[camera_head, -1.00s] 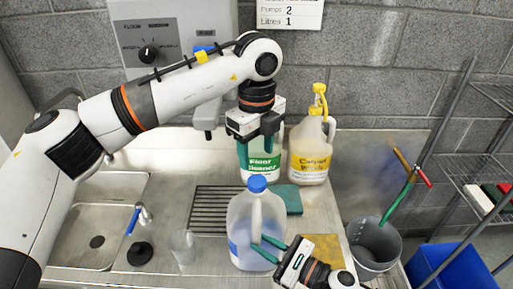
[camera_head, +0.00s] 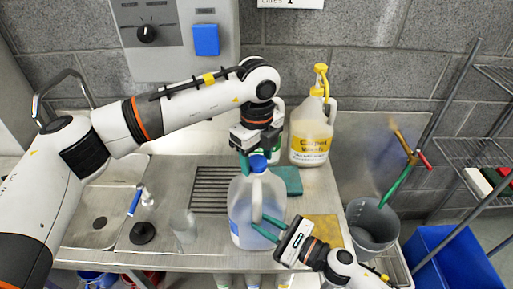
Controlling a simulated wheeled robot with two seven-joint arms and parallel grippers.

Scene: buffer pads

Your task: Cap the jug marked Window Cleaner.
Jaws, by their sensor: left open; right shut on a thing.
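A translucent jug (camera_head: 243,215) with bluish liquid stands at the counter's front; its label is turned away and cannot be read. A blue cap (camera_head: 258,163) sits at the top of its neck; whether it is screwed tight cannot be told. My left gripper (camera_head: 258,160) points down right over the cap, open, with its fingers beside the cap. My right gripper (camera_head: 264,228) comes from the lower right and is shut on the jug, at its handle side. The Floor Cleaner jug behind is almost wholly hidden by my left gripper.
A Carpet Wash jug (camera_head: 311,135) with a yellow pump stands behind to the right. A teal sponge (camera_head: 287,180), a yellow cloth (camera_head: 324,229) and a clear cup (camera_head: 183,227) lie near. A sink (camera_head: 95,225) is left; a grey bucket (camera_head: 372,227) is right.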

